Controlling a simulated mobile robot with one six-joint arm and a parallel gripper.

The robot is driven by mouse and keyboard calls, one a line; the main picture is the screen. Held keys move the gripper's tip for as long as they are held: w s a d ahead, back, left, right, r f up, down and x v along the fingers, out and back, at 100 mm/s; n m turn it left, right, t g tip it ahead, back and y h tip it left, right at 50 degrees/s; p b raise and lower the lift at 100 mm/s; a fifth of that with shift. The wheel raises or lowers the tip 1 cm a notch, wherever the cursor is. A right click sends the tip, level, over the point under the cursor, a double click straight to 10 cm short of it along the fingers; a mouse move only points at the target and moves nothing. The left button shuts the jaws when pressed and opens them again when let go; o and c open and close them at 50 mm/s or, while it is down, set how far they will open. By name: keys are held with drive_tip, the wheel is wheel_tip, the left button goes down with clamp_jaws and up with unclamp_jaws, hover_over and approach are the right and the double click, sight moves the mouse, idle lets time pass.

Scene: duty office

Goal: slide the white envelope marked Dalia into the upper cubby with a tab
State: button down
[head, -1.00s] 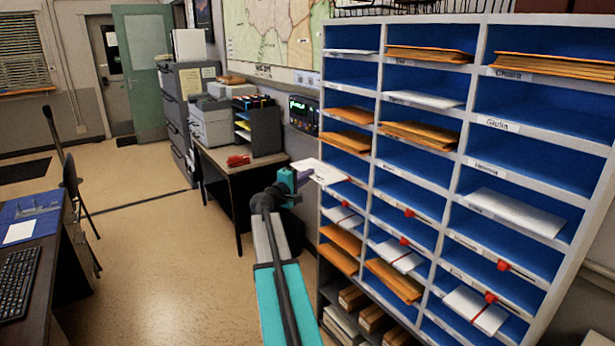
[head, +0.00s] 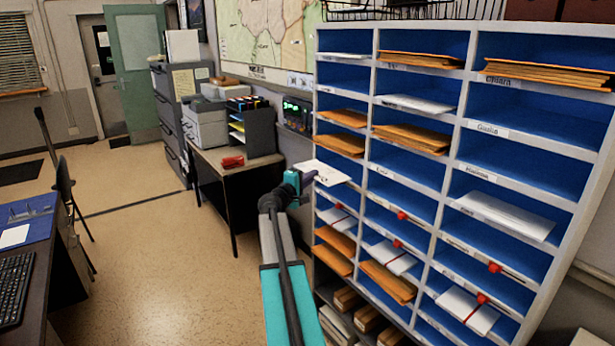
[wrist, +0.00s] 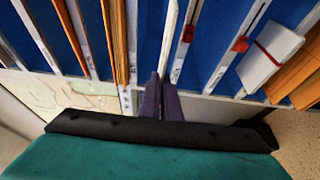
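My gripper (head: 308,178) is shut on a white envelope (head: 328,173), held flat at the left column of the blue cubby rack (head: 460,180). In the wrist view the fingers (wrist: 162,100) pinch the envelope (wrist: 170,38), seen edge-on and pointing at the rack. I cannot tell how far its front end is inside a cubby. The name on it is not readable. In the middle column, an upper red tab (head: 402,215) marks an empty-looking cubby, and a lower red tab (head: 397,244) sits above banded white envelopes (head: 393,257).
Other cubbies hold orange envelopes (head: 410,137) and loose white ones (head: 506,215). The right column has red tabs too (head: 494,267). A desk with a red stapler (head: 232,161) stands behind my arm. Floor (head: 150,235) is clear to the left.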

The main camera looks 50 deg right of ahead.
sight(326, 171)
drive_tip(key=shift+s+d+f+p, duration=0.1)
drive_tip(key=shift+s+d+p, duration=0.25)
drive_tip(key=shift+d, duration=0.7)
drive_tip(key=shift+s+d+p, duration=0.4)
drive_tip(key=shift+d, duration=0.7)
drive_tip(key=shift+s+d+f+p, duration=0.1)
drive_tip(key=shift+s+d+p, duration=0.25)
drive_tip(key=shift+d, duration=0.7)
drive_tip(key=shift+s+d+f+b, duration=0.15)
drive_tip(key=shift+d+f+b, duration=0.05)
drive_tip(key=shift+d+b, duration=0.25)
drive_tip(key=shift+s+d+f+b, duration=0.15)
drive_tip(key=shift+d+b, duration=0.2)
drive_tip(key=shift+d, duration=0.2)
drive_tip(key=shift+f+b, duration=0.75)
drive_tip(key=shift+b, duration=0.25)
drive_tip(key=c, duration=1.4)
unclamp_jaws()
drive_tip(key=shift+o, duration=0.2)
drive_tip(key=shift+f+b, duration=0.4)
drive_tip(key=shift+b, duration=0.4)
drive_tip(key=shift+a, duration=0.2)
